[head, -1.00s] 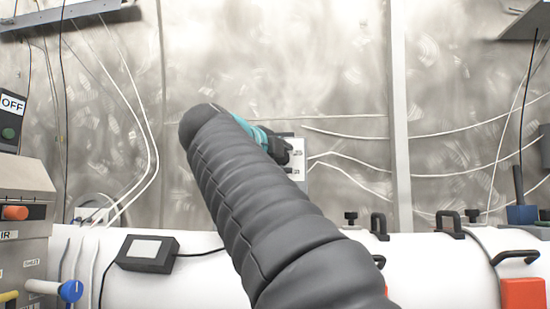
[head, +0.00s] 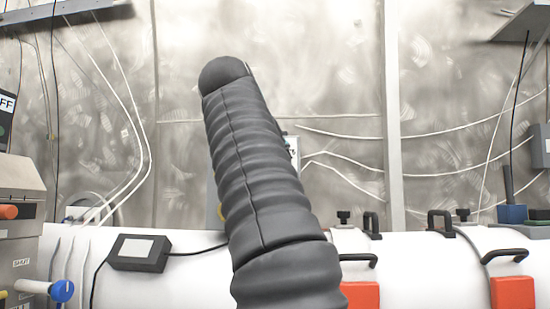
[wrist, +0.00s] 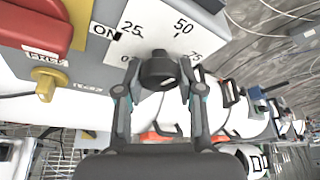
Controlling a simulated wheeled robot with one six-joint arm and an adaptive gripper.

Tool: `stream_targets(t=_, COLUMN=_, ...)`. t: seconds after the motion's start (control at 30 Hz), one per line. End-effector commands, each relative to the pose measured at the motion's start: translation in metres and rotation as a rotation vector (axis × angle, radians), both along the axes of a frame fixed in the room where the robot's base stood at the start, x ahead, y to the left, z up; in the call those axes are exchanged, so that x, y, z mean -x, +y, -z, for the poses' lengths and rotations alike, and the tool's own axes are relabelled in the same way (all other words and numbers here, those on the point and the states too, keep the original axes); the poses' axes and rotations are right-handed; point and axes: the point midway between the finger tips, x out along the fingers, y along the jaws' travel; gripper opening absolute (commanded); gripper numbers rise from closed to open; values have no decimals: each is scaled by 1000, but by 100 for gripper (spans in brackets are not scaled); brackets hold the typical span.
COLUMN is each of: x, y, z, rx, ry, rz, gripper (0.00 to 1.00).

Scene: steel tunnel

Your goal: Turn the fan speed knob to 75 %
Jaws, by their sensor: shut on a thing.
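The black fan speed knob (wrist: 158,70) stands out from a white dial plate (wrist: 150,22) on a grey box, in the wrist view. The marks 25, 50 and 75 show on the plate, with 75 at its right. My gripper (wrist: 160,76) has one finger on each side of the knob and is shut on it. I cannot tell which mark the knob points to. In the head view my own arm hides the gripper and knob. Only a sliver of the white plate (head: 294,148) shows beside the arm.
In the wrist view, a red switch (wrist: 35,22) on yellow and a brass-coloured key-like part (wrist: 46,82) sit left of the dial. In the head view, a white pipe (head: 200,262) with black handles runs below. A small black box (head: 140,252) lies on it.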

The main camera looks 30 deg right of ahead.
Motion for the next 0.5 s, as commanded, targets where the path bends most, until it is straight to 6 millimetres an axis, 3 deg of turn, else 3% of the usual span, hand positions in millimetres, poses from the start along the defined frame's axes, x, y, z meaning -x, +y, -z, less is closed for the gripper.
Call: stream_targets(t=0.5, x=0, y=0, z=1, rx=-402, ry=-267, rz=2, gripper=3)
